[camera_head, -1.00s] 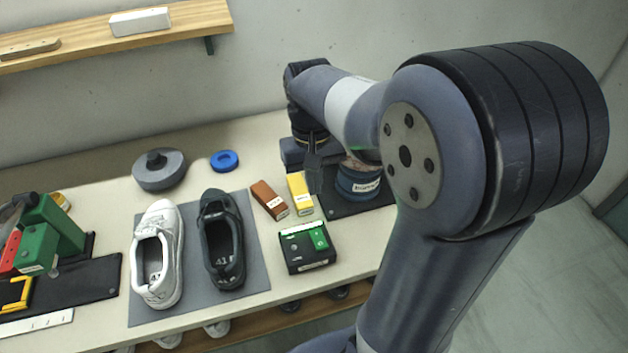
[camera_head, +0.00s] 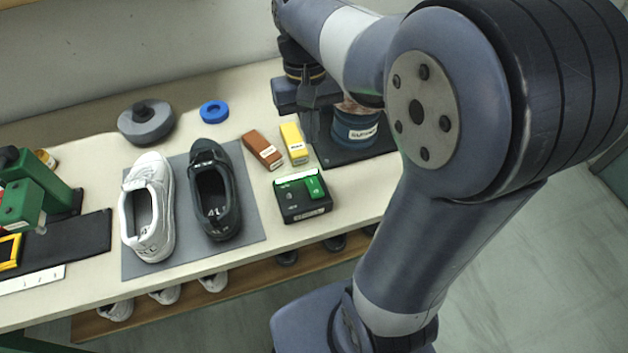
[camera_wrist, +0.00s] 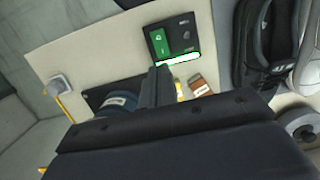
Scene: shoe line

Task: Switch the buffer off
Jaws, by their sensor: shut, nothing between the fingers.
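The black control box (camera_head: 306,208) sits on the bench near its front edge, right of the grey mat. Its top carries a green switch (camera_head: 315,187), a bright white strip with a green edge and small dark parts. The wrist view shows the box (camera_wrist: 183,31) and the green switch (camera_wrist: 160,42) beyond the fingertips. The buffer (camera_head: 356,130), a blue labelled drum, stands on a black plate behind the box, partly hidden by my arm. My gripper (camera_head: 308,108) is shut and empty, pointing down beside the buffer; it also shows in the wrist view (camera_wrist: 156,72), apart from the switch.
A yellow box (camera_head: 294,144) and a brown box (camera_head: 263,150) lie behind the control box. A white shoe (camera_head: 148,215) and a black shoe (camera_head: 214,195) stand on the mat. A blue ring (camera_head: 214,111) and grey disc (camera_head: 147,124) lie behind.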

